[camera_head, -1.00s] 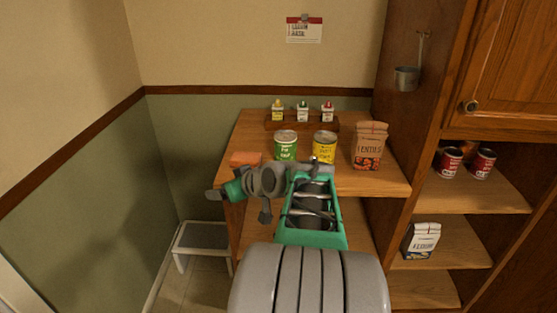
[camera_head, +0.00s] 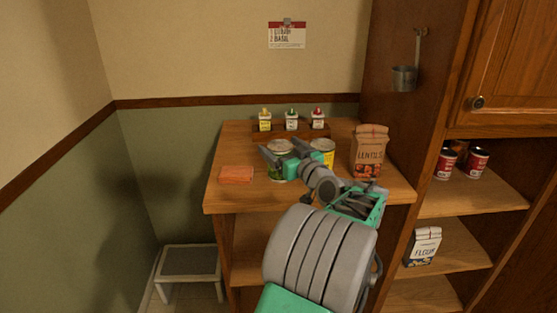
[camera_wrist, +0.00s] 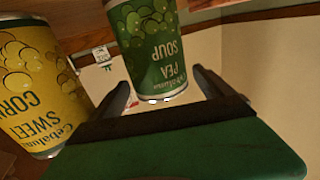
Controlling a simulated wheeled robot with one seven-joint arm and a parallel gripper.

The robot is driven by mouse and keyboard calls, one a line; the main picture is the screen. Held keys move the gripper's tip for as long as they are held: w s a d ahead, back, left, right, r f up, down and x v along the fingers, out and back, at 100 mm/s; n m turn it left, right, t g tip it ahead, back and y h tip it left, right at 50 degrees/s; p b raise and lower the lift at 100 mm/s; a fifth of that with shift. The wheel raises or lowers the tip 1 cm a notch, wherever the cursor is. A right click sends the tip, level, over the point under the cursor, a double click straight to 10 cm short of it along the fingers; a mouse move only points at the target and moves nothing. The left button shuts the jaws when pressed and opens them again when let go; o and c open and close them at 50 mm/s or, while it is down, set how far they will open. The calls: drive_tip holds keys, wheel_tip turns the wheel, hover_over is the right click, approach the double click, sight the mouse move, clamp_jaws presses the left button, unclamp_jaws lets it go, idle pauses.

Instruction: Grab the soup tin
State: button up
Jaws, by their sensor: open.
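The soup tin is a green can labelled "PEA SOUP". It stands upright on the counter (camera_head: 228,199), left of a yellow sweet corn can (camera_head: 328,156). My gripper (camera_head: 281,149) is open at the soup tin (camera_head: 277,178) and hides much of its front; its lid and lower part show. In the wrist view, which is upside down, the soup tin (camera_wrist: 150,45) lies between the two spread fingers of my gripper (camera_wrist: 161,80). The corn can (camera_wrist: 38,90) is close outside the left finger there.
A paper lentils bag (camera_head: 369,152) stands right of the corn can. An orange sponge (camera_head: 236,174) lies at the front left. A wooden rack (camera_head: 275,135) with several small bottles stands behind the tins. A tall cabinet borders the counter at right.

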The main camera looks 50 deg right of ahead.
drive_tip(key=shift+w+d, duration=0.15)
drive_tip(key=shift+w, duration=0.3)
drive_tip(key=shift+r, duration=0.1)
clamp_jaws()
idle(0.6)
